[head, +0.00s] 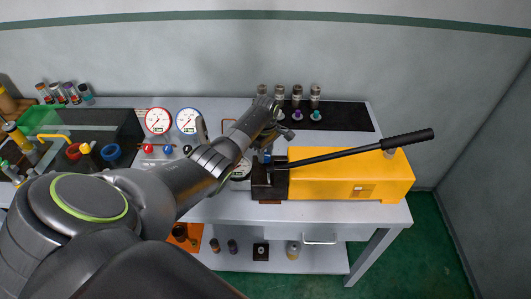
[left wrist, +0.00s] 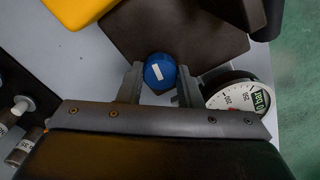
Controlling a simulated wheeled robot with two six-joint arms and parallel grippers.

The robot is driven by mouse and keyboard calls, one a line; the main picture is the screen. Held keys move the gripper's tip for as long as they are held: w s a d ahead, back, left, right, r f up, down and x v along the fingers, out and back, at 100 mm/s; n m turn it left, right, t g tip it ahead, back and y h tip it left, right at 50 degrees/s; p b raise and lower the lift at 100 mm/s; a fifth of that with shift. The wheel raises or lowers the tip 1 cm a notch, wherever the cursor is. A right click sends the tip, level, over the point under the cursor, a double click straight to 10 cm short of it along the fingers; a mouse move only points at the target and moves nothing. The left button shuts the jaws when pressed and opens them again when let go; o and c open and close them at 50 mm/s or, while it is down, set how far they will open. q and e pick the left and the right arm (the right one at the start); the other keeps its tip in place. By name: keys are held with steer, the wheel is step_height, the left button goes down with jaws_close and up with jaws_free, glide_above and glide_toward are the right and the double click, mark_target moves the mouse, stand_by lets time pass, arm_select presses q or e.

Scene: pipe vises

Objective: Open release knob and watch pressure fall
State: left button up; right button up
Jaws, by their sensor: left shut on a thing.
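The release knob (left wrist: 160,72) is a round blue cap with a white mark, seen in the left wrist view between my left gripper's fingers. My left gripper (left wrist: 159,84) is shut on it. In the head view the left gripper (head: 267,143) reaches over the dark front block (head: 268,184) of the yellow hand pump (head: 340,182), and a bit of blue shows under it. The pressure gauge (left wrist: 240,98) stands close to the knob, partly cut off by the gripper. Its green display appears to end in "bar"; the needle is unclear. My right gripper is not in view.
A long black pump lever (head: 375,147) slants over the yellow body. Red and blue gauges (head: 158,121) stand at the back left. Several fittings stand on a black mat (head: 345,116) behind. My left arm covers much of the bench's left side.

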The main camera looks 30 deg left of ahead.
arm_select(q)
steer(key=shift+a+r, duration=0.1)
steer(key=o, duration=1)
step_height(320, 180, up, 17)
steer(key=shift+r+b, duration=0.2)
steer(key=shift+b, duration=0.2)
